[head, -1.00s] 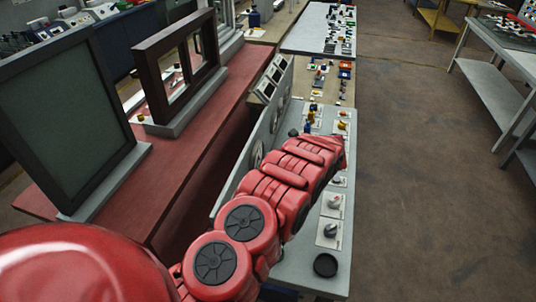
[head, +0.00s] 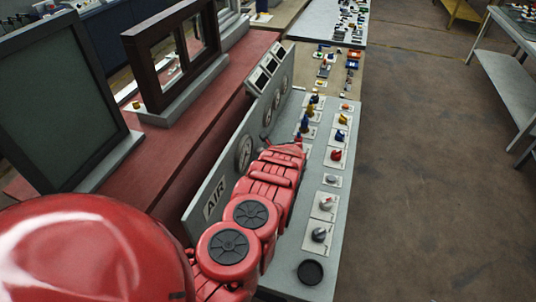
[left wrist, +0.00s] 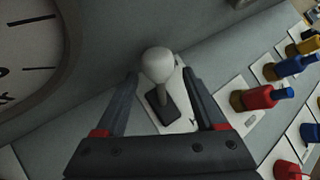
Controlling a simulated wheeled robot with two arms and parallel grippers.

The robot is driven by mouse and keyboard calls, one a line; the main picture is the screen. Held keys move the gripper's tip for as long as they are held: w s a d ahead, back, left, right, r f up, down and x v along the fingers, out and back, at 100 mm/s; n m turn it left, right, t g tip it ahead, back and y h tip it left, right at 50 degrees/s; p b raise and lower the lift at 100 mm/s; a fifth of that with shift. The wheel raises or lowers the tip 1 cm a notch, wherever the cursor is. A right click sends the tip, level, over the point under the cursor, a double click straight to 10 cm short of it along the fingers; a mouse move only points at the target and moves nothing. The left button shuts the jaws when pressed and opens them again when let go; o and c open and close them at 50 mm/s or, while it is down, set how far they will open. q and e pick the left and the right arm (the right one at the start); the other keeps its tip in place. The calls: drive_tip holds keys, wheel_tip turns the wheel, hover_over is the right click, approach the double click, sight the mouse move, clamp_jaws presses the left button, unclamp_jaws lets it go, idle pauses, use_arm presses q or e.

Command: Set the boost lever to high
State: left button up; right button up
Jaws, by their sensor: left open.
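A lever (left wrist: 157,68) with a pale ball knob stands on a dark base and white plate in the left wrist view. No label naming it is readable. My left gripper (left wrist: 160,76) is open, with one finger on each side of the lever and gaps visible beside the knob. In the head view my red left arm reaches over the grey console (head: 285,262) toward the gauge panel. Its fingers and the lever are mostly hidden there by the arm. My right gripper is not in view.
Red (left wrist: 258,98), blue (left wrist: 290,66) and yellow (left wrist: 305,45) controls stand to the right of the lever. A large gauge (left wrist: 25,50) is at upper left. The upright panel carries an "AIR" label (head: 214,198). More knobs line the console's right side, including a black one (head: 319,235).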

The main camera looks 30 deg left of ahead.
use_arm(q)
drive_tip(key=shift+s+r, duration=0.1)
drive_tip(key=shift+r, duration=0.05)
drive_tip(key=shift+c, duration=1)
drive_tip(key=shift+d, duration=0.1)
clamp_jaws()
